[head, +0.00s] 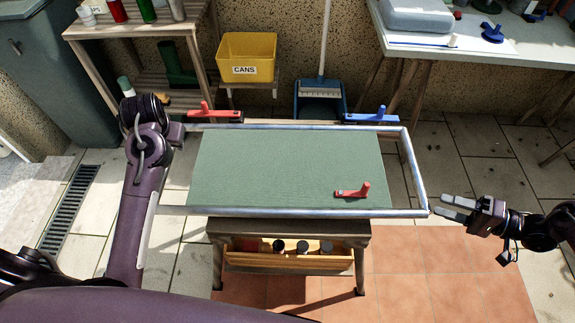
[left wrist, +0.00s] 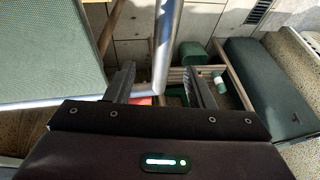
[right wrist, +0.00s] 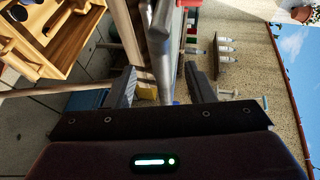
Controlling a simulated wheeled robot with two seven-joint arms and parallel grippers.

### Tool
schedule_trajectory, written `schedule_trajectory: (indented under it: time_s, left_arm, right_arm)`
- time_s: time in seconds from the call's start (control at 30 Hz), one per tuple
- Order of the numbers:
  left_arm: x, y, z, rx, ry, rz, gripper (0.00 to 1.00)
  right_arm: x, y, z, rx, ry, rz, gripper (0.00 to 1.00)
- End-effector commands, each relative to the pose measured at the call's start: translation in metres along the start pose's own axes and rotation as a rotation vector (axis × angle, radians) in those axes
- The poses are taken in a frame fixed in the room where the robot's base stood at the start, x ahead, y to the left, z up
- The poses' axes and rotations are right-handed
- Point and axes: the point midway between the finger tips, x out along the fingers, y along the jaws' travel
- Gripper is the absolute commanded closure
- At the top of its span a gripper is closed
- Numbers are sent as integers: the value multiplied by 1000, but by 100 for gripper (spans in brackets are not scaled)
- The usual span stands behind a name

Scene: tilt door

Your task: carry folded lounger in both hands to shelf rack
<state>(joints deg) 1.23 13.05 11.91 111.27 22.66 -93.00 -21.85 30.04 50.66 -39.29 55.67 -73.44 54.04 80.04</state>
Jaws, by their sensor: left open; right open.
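The folded lounger (head: 260,165), a green panel in a silver tube frame, lies flat on a small wooden stand (head: 290,232). My left gripper (head: 182,129) is at its far left corner, mostly hidden by the arm in the head view. In the left wrist view the open fingers (left wrist: 163,88) have the frame tube (left wrist: 166,45) between them. My right gripper (head: 440,205) is open at the near right corner. In the right wrist view the frame tube (right wrist: 160,50) runs between its open fingers (right wrist: 160,88). I cannot tell contact. A wooden shelf rack (head: 150,28) stands at upper left.
A red clamp (head: 355,191) sits on the panel. Another red clamp (head: 213,112) and a blue clamp (head: 373,117) are at the far edge. Behind are a yellow CANS bin (head: 247,58), a blue dustpan (head: 320,98) and a white-topped table (head: 475,45). The floor at right is clear.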

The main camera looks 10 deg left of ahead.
Motion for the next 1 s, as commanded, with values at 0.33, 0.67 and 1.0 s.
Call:
schedule_trajectory:
  time_s: [0.33, 0.67, 1.0]
  left_arm:
    - [36, 0, 0, -2, -3, 1, 51]
    - [74, -1, 0, 0, -1, -1, 51]
    - [78, -1, 0, 0, 0, -2, 51]
  right_arm:
    - [37, 0, 1, -1, -3, -5, 51]
    - [75, 0, 0, -1, -1, -2, 51]
    - [78, 0, 0, 0, 0, -1, 51]
